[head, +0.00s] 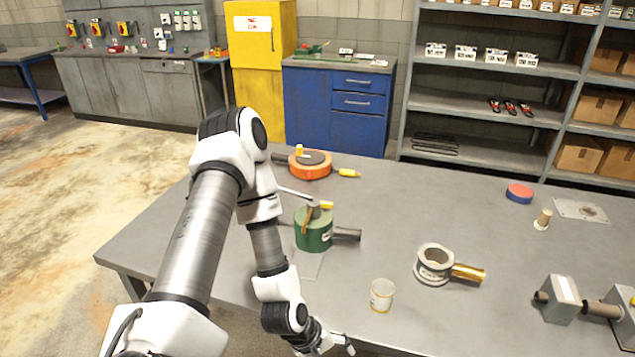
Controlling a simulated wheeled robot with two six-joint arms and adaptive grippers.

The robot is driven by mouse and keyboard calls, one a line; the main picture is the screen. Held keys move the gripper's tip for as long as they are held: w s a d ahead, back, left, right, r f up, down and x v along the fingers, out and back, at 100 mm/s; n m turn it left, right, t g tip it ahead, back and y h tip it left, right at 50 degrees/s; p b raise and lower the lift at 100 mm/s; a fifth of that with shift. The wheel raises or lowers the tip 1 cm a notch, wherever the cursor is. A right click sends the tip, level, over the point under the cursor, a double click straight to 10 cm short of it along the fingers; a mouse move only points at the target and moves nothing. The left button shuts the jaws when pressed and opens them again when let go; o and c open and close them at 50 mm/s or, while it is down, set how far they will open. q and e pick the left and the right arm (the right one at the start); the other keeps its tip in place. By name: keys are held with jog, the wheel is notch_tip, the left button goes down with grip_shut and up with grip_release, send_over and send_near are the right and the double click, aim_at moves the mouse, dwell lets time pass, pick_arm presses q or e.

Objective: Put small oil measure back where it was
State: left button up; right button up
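A small clear cup with a pale label, which looks like the small oil measure (381,296), stands upright near the front edge of the table (440,205). My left arm comes in from the left and reaches down to the table's front edge. My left gripper (338,345) is at the bottom of the head view, to the left of and nearer than the cup, apart from it. It is small and partly cut off by the frame, so whether its fingers are open or shut is unclear. My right gripper is not in view.
A green cylindrical part (314,232) and an orange round part (310,166) stand left of centre. A grey ring-shaped part with a brass stub (435,263) stands right of the cup. A grey block assembly (560,299) is at the right. The table's middle back is clear.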

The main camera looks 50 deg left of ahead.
pick_arm(q)
jog(key=s+d+f+m+g+y, duration=0.2)
jog(key=s+d+f+m+g, duration=0.2)
jog(key=s+m, duration=0.6)
notch_tip(320, 180, down, 2)
jog(key=d+m, duration=0.2)
jog(key=m, duration=0.2)
jog(key=shift+d+y, duration=0.15)
jog(key=shift+y, duration=0.25)
notch_tip(320, 180, down, 3)
jog(key=b, duration=0.2)
jog(key=shift+d+r+b, duration=0.1)
jog(key=shift+b, duration=0.2)
